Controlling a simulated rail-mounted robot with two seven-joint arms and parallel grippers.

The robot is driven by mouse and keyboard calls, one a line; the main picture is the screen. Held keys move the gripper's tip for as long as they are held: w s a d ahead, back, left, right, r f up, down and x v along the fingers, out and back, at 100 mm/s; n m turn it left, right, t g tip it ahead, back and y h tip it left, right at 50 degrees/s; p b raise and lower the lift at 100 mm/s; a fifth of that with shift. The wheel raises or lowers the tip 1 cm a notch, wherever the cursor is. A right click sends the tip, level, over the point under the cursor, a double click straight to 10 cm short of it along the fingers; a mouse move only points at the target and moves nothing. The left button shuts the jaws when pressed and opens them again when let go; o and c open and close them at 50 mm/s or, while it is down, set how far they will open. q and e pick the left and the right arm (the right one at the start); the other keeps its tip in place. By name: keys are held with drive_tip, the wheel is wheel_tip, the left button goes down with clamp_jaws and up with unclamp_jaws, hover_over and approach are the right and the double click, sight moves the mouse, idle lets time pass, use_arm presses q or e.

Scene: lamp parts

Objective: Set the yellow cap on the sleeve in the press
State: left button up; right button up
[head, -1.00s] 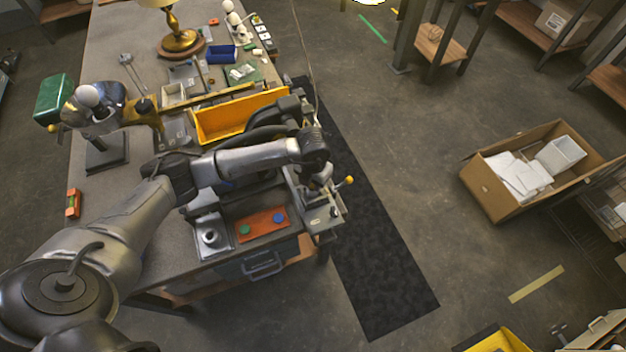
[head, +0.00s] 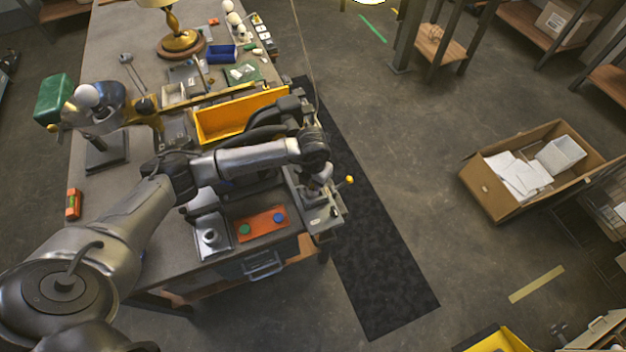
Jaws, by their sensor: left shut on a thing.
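My left arm reaches from the left across the workbench. Its gripper (head: 322,176) points down over the press (head: 323,214) at the bench's right front corner. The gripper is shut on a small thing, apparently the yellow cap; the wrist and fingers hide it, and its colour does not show. The sleeve cannot be made out in the press. A yellow ball knob (head: 349,180) sticks out at the press's right side. I cannot tell whether the held thing touches anything below. My right gripper is not in view.
An orange board (head: 260,223) with green and blue discs and a metal fixture (head: 210,239) lie left of the press. A yellow bin (head: 240,114) stands behind the arm. A lamp stand (head: 102,148) and a level (head: 73,204) are at left. The dark floor mat (head: 380,270) is clear.

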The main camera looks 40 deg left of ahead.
use_arm(q)
drive_tip(key=shift+f, duration=0.2)
idle(0.6)
drive_tip(key=shift+r, duration=0.25)
idle(0.4)
drive_tip(key=o, duration=1)
drive_tip(key=shift+c, duration=0.2)
drive_tip(key=shift+r, duration=0.1)
wheel_tip(320, 180, up, 14)
drive_tip(key=shift+f, duration=0.2)
